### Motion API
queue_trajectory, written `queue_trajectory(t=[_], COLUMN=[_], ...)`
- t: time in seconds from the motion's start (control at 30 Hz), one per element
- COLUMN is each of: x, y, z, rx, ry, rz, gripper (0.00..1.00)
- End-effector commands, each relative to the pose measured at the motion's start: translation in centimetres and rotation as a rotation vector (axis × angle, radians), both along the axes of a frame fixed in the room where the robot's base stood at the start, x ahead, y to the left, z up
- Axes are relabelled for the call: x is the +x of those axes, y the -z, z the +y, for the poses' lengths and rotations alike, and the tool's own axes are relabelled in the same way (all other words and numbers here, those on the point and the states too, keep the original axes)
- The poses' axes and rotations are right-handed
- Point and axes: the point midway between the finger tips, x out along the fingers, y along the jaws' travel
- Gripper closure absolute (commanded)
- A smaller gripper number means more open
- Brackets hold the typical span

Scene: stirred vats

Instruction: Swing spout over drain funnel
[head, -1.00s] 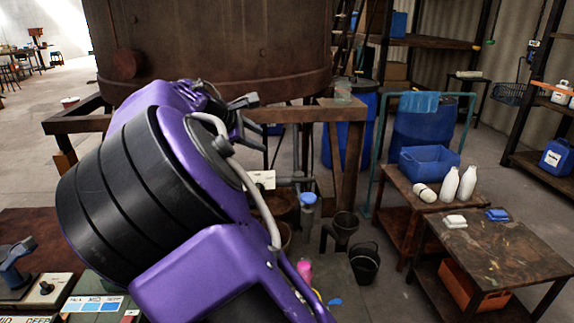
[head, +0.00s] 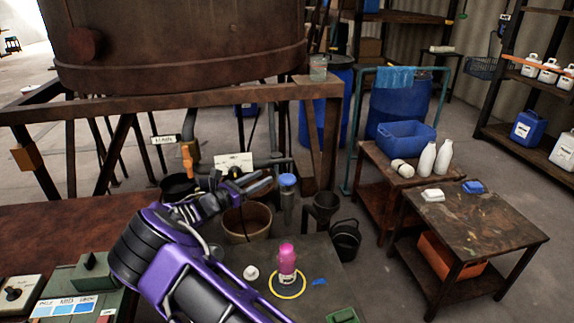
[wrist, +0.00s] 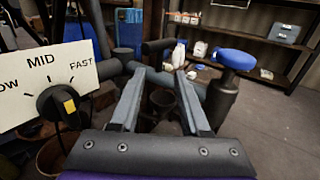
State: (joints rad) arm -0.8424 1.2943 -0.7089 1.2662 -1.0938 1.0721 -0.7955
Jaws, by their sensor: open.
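A grey pipe under the vat runs right towards an upright dark cylinder (wrist: 220,100) with a blue cap (head: 287,180); this looks like the spout. The cap also shows in the wrist view (wrist: 237,59), right of my fingers. A dark funnel (head: 326,201) stands right of the blue-capped cylinder, apart from it. My gripper (head: 257,181) is open and empty, left of the blue cap. In the wrist view its two fingers (wrist: 161,72) point at the grey pipe (wrist: 170,81); I cannot tell whether they touch it.
A speed dial plate (wrist: 50,85) with a black knob is close on the left in the wrist view. A brown bucket (head: 246,222) and a black bucket (head: 346,241) stand below. A pink bottle (head: 287,262) stands on the near bench. Carts (head: 470,230) are at right.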

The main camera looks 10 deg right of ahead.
Motion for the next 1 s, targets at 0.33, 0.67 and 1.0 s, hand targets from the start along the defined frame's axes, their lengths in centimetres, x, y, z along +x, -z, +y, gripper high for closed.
queue_trajectory(t=[0.33, 0.67, 1.0], x=[4.2, 6.5, 6.6], y=[0.0, 0.0, -0.1], z=[-6.5, -9.6, -9.9], rx=[0.001, 0.001, 0.001], ry=[0.003, -0.001, -0.001], rz=[-0.002, 0.000, 0.000], gripper=[0.54, 0.54, 0.56])
